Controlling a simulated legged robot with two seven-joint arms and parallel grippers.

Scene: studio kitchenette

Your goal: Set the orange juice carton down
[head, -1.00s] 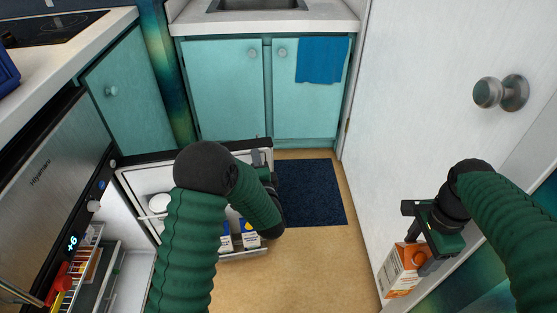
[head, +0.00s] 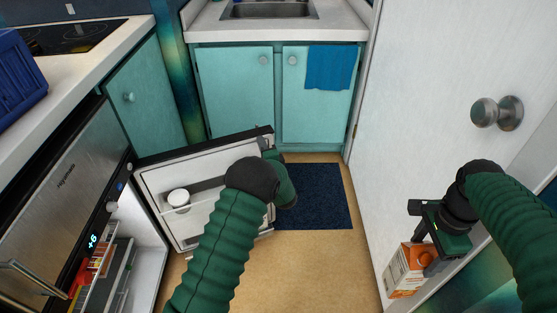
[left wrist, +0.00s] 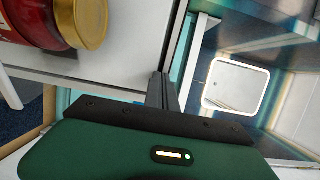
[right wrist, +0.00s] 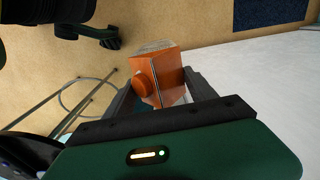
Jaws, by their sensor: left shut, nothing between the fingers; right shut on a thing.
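The orange juice carton (head: 403,270) is orange and white, at the lower right of the head view beside the white door. My right gripper (head: 432,258) is shut on it; in the right wrist view the carton (right wrist: 158,80), with its orange cap, sits between the two fingers, with tan floor seen behind it. My left gripper is at the open fridge door's far top edge, mostly hidden behind my own arm in the head view. In the left wrist view its fingers (left wrist: 163,88) are together and hold nothing.
A red jar with a gold lid (left wrist: 85,20) is close in the left wrist view. A dark blue mat (head: 315,197) lies on the floor. Tan floor (head: 310,270) is clear in the middle.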

